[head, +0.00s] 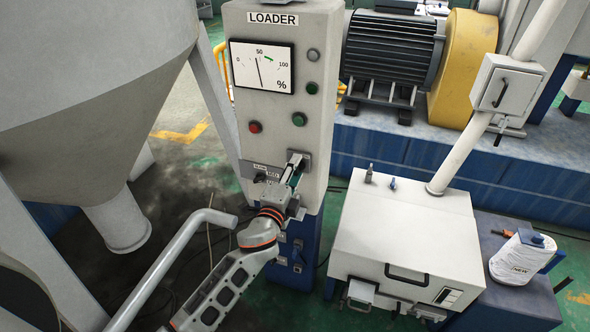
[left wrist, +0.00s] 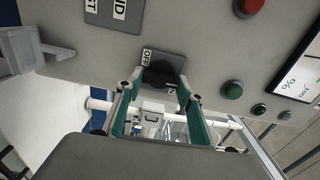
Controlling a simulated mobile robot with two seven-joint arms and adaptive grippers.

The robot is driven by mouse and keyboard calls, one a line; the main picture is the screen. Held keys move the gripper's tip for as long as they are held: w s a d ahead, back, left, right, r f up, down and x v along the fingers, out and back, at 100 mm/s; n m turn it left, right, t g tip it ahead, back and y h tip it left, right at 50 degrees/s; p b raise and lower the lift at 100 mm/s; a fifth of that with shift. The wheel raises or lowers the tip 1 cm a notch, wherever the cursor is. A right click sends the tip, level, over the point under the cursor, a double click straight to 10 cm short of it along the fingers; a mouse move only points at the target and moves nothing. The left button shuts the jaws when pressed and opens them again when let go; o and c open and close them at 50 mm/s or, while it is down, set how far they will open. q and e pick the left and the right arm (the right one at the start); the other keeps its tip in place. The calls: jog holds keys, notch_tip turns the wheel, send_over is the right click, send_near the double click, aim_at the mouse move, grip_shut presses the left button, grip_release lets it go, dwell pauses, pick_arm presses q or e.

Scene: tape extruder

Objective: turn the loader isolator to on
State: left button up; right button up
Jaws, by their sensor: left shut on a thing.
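The loader isolator is a black knob (left wrist: 157,77) on a dark grey plate (left wrist: 164,60). The plate carries an OFF label beside the knob, and part of a second label shows at a finger. The plate (head: 306,158) also shows low on the right of the LOADER cabinet front in the head view. My left gripper (head: 294,174) is shut on the isolator knob, with a green-padded finger on each side of it in the left wrist view (left wrist: 159,88). In the head view the gripper mostly hides the knob. My right gripper is not in view.
A speed selector plate (head: 259,168) marked SLOW and MID sits just left of the isolator. The LOADER cabinet (head: 280,135) has a percent gauge (head: 262,67), a red button (head: 255,127) and a green button (head: 299,119). A grey pipe (head: 165,262) runs left of my arm.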

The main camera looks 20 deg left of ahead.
pick_arm(q)
jog(key=shift+m, duration=0.3)
jog(key=o, duration=1.1)
jog(key=s, duration=1.2)
jog(key=shift+a, duration=0.2)
jog(key=s+f+n+g+h, duration=0.2)
jog(key=s+f+n+g, duration=0.5)
jog(key=s+f+n, duration=0.7)
jog(key=s+f, duration=0.6)
jog(key=f, duration=0.2)
jog(key=shift+a+f, duration=0.25)
jog(key=shift+f, duration=0.05)
